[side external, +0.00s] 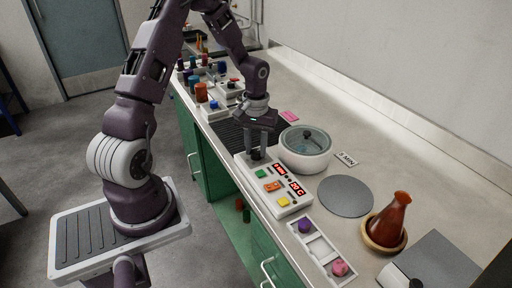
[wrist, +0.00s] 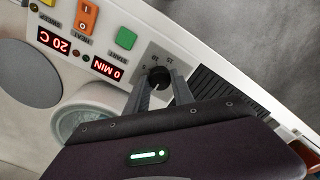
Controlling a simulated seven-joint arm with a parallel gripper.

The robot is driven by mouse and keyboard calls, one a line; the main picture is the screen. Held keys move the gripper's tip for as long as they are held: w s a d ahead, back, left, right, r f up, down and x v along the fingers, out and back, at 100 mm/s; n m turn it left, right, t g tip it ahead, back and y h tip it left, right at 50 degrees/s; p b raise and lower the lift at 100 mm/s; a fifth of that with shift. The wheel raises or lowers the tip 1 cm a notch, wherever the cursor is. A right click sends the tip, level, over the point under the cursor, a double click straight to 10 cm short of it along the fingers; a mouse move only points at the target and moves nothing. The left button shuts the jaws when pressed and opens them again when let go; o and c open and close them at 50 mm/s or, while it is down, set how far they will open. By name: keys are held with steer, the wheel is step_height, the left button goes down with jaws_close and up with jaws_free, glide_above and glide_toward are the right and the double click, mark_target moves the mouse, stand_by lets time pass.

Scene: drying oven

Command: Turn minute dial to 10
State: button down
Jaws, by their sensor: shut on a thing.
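The minute dial is a black round knob (wrist: 159,77) on a grey plate with printed numbers, at the end of the white control panel (side external: 246,166). My gripper (side external: 260,150) points down over that end of the panel. In the wrist view my gripper (wrist: 160,86) has one finger on each side of the dial and is shut on it. The red minute display (wrist: 107,68) reads 0 MIN. The temperature display (wrist: 54,41) reads 20 C. The dial's pointer mark cannot be made out, and the fingers hide part of the number scale.
The panel also carries a green button (side external: 261,174), an orange switch (side external: 272,186) and a yellow button (side external: 284,202). A round white vessel with a glass lid (side external: 305,148) stands close behind. A brown flask (side external: 391,222) and a grey disc (side external: 345,196) are farther right.

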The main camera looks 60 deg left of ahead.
steer(key=m, duration=0.6)
steer(key=shift+m, duration=0.3)
steer(key=m, duration=0.3)
steer(key=shift+m, duration=0.3)
steer(key=m, duration=0.3)
steer(key=shift+m, duration=0.3)
steer(key=m, duration=1.2)
steer(key=shift+m, duration=0.3)
steer(key=c, duration=1.1)
jaws_free()
